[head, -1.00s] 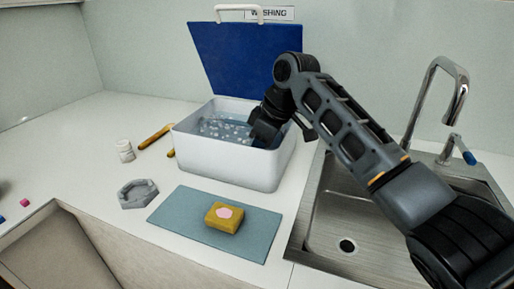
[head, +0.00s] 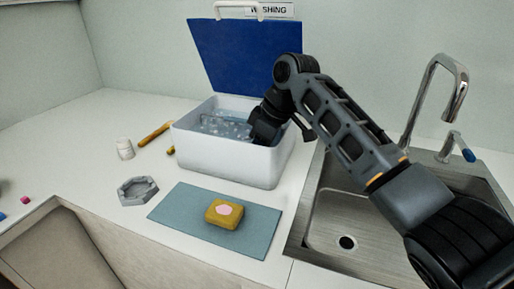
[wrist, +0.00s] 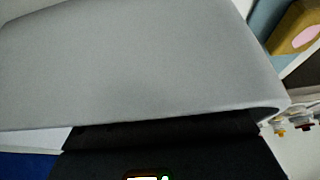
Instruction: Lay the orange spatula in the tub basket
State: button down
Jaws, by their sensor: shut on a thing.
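The white tub (head: 226,162) stands on the counter with its blue lid (head: 245,57) raised behind it. Clear, bubbly contents (head: 222,127) show inside; I cannot make out the basket's shape. My gripper (head: 264,130) points down into the tub's right side, its tips hidden by the arm and tub wall. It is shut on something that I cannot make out. I cannot identify the orange spatula for certain; an orange-yellow stick (head: 154,135) lies left of the tub.
A yellow sponge with a pink spot (head: 224,213) lies on a blue-grey mat (head: 175,215) in front. A grey ashtray-like dish (head: 138,191) and a small white jar (head: 125,149) stand left. The sink (head: 335,215) and tap (head: 457,95) are right. The left counter is mostly clear.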

jog(key=shift+s+f+b, duration=0.15)
jog(key=shift+s+f, duration=0.1)
jog(key=shift+f, duration=0.6)
jog(key=shift+s+f+b, duration=0.15)
jog(key=shift+s+f, duration=0.1)
jog(key=shift+f, duration=0.6)
jog(key=shift+c, duration=2.4)
grip_release()
jog(key=shift+a, duration=0.15)
jog(key=shift+w+r+p, duration=0.1)
jog(key=shift+r+p, duration=1.25)
jog(key=shift+p, duration=0.25)
jog(key=shift+w+r, duration=0.1)
jog(key=shift+w+r, duration=0.1)
jog(key=shift+r, duration=0.15)
jog(key=shift+r+p, duration=0.45)
jog(key=shift+p, duration=0.1)
jog(key=shift+r+p, duration=1.1)
jog(key=shift+r, duration=0.1)
jog(key=shift+w, duration=0.1)
jog(key=shift+r+p, duration=1.45)
jog(key=shift+r, duration=0.05)
